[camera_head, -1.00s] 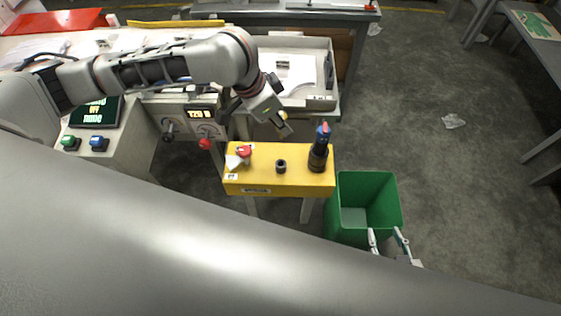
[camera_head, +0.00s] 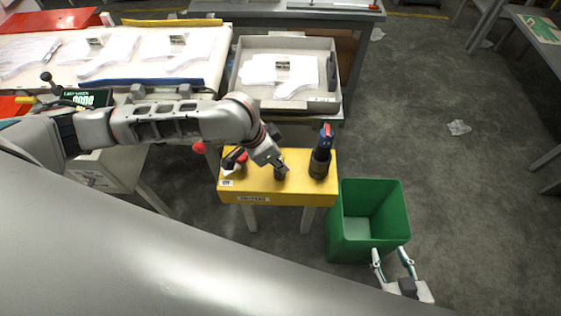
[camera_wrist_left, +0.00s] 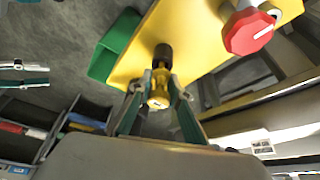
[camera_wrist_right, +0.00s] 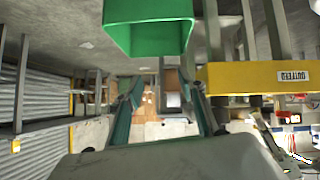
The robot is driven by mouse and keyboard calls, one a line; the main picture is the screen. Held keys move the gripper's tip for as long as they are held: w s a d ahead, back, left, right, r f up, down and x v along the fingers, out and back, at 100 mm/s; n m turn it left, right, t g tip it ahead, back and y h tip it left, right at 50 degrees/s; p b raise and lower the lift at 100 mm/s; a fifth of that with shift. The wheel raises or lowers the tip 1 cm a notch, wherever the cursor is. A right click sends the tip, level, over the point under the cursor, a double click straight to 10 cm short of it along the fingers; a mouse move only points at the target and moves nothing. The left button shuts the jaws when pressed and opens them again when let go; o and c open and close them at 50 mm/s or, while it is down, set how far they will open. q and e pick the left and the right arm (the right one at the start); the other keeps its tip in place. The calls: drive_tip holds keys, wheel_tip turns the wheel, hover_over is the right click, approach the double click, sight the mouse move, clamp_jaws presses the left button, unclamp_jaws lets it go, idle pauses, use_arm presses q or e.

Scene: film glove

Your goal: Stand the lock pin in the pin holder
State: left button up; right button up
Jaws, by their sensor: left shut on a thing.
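The yellow lock pin (camera_wrist_left: 160,88) is gripped between the fingers of my left gripper (camera_wrist_left: 157,92). In the left wrist view it lines up with the dark round pin holder (camera_wrist_left: 162,52) on the yellow bench and meets or overlaps it. I cannot tell whether its end is inside. In the head view my left gripper (camera_head: 284,168) is right over the holder (camera_head: 279,174) and hides the pin. My right gripper (camera_head: 389,254) is open and empty near the green bin; its spread fingers show in the right wrist view (camera_wrist_right: 166,88).
The yellow bench (camera_head: 265,190) also carries a red knob on a white base (camera_wrist_left: 250,32) at left and a dark upright tool with a blue top (camera_head: 320,155) close at right. A green bin (camera_head: 345,235) stands beside it. A grey tray (camera_head: 320,105) lies behind.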

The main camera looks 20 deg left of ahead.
use_arm(q)
drive_tip(key=shift+f, duration=0.45)
drive_tip(key=shift+r, duration=0.15)
use_arm(e)
drive_tip(key=shift+w+r, duration=0.4)
drive_tip(key=shift+r, duration=0.1)
